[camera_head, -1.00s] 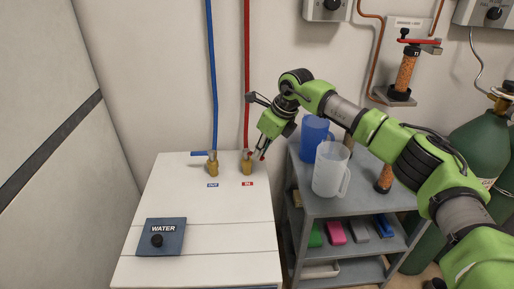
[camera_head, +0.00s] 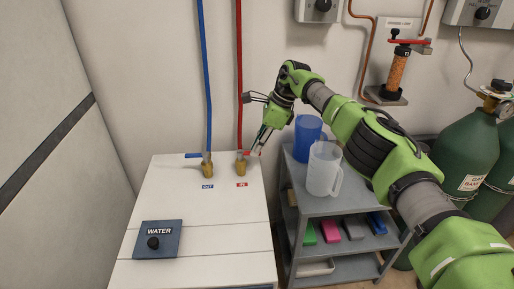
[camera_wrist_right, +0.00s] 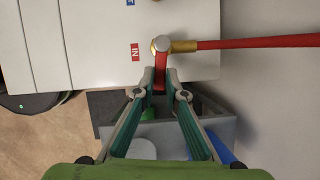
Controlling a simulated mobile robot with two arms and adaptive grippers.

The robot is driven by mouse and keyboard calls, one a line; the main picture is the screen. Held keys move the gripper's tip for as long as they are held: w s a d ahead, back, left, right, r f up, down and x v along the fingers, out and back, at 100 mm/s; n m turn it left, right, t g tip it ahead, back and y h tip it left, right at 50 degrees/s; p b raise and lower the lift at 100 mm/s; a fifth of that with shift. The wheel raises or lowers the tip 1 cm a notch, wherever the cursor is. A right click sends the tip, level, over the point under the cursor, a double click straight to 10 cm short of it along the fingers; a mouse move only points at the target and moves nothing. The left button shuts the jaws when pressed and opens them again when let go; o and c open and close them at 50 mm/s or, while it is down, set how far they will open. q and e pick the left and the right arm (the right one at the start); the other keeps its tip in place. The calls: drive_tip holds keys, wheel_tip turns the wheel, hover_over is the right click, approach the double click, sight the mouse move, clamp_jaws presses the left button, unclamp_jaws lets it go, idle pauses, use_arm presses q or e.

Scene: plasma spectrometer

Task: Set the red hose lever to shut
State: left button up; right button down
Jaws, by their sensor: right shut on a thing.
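The red hose (camera_head: 239,80) comes down the wall to a brass valve (camera_head: 241,168) on the white cabinet, beside the red IN label. The valve and label also show in the wrist view, with the red lever (camera_wrist_right: 160,78) sticking out from the valve towards me, crosswise to the hose. My right gripper (camera_head: 256,151) is at the valve's right side. In the wrist view its two fingertips (camera_wrist_right: 161,82) are shut on the lever from both sides. In the head view the gripper mostly hides the lever. My left gripper is in neither view.
A blue hose (camera_head: 204,80) with its blue lever (camera_head: 193,155) is on the left, at the OUT label. A grey shelf cart (camera_head: 310,208) with a blue jug (camera_head: 306,140) and a clear jug (camera_head: 323,168) stands close right of the cabinet. The wall is just behind.

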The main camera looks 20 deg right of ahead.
idle(0.6)
drive_tip(key=c, duration=2.1)
unclamp_jaws()
drive_tip(key=v, duration=1.2)
drive_tip(key=shift+r, duration=0.1)
